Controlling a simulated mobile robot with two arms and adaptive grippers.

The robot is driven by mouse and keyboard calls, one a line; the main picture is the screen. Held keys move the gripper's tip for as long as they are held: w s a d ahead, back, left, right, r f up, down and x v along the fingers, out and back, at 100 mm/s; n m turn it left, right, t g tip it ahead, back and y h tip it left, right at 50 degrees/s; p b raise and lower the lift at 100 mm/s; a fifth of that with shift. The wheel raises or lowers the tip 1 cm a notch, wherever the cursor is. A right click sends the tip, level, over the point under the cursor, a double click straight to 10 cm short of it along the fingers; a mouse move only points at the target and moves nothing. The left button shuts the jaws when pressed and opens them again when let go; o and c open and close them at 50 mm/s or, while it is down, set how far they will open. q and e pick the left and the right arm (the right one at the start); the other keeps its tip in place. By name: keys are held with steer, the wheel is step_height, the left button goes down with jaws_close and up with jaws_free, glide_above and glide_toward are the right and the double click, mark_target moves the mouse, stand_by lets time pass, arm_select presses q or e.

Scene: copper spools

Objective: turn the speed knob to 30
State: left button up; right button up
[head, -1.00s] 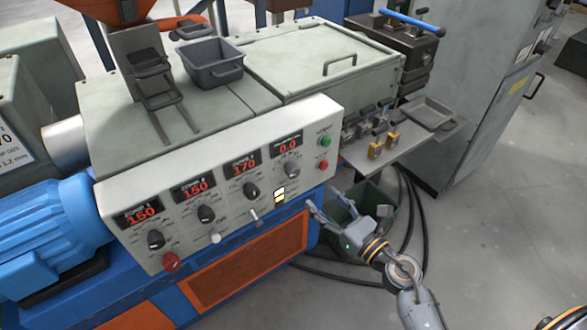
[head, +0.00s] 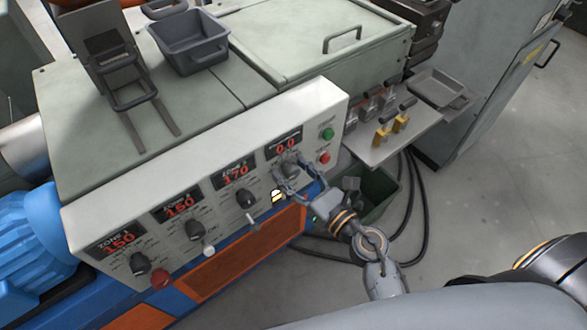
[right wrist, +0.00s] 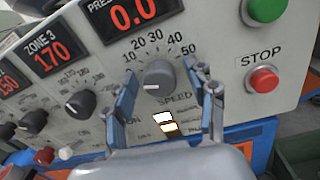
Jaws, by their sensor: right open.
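The speed knob (right wrist: 158,78) is a grey round knob on the white control panel (right wrist: 225,60), with a dial marked 10 to 50 around it. Its pale pointer mark lies toward the left, at the low end of the dial. The red display (right wrist: 134,12) above reads 0.0. My right gripper (right wrist: 170,90) is open, with one finger on each side of the knob; I cannot tell whether they touch it. In the head view my right gripper (head: 291,176) is at the panel's right part and partly covers the knob. My left gripper is not in view.
The green start button (right wrist: 264,8) and red STOP button (right wrist: 262,79) sit right of the knob. The zone 3 knob (right wrist: 81,103) is to the left. A lit switch (right wrist: 166,122) is below. A side shelf (head: 385,140) holds yellow-tagged items.

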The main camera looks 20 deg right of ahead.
steer(key=c, duration=1.2)
steer(key=shift+o, duration=0.2)
